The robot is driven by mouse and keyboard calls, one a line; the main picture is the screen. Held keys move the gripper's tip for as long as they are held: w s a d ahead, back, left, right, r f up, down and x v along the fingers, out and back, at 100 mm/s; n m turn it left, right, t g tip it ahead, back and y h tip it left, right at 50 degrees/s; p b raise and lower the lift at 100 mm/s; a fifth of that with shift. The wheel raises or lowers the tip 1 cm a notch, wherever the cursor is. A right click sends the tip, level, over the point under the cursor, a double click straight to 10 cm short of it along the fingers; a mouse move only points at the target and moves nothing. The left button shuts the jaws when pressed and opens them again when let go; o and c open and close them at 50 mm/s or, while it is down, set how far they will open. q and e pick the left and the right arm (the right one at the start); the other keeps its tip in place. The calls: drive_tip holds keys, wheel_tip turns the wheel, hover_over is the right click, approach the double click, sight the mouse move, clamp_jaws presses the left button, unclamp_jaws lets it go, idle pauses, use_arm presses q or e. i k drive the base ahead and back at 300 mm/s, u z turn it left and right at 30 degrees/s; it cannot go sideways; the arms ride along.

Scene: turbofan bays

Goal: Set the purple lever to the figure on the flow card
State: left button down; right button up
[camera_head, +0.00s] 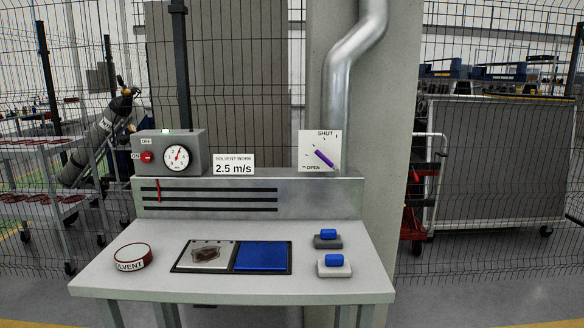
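The purple lever (324,158) is on a white square plate (309,141) at the back right of the bench, in front of a silver duct. The plate reads SHUT at the top and OPEN at the lower left. The lever slants from upper left to lower right; which end is its pivot is too small to tell. The flow card (233,164) stands left of the plate and reads "SOLVENT WORK 2.5 m/s". A grey box with a round gauge (176,158) stands left of the card; its red needle points up and slightly right. Neither gripper is in view.
On the bench (215,288) are a round SOLVENT tin (131,257), a black tray (232,242) with a stained pad and a blue pad, and two blue-topped blocks (327,238). The slotted back panel (322,198) rises behind. Wire fencing stands behind the bench.

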sight(316, 152)
drive_tip(key=z, duration=0.55)
drive_tip(key=k, duration=1.3)
drive_tip(key=u, duration=0.25)
drive_tip(key=i, duration=1.65)
drive_tip(key=z, duration=0.45)
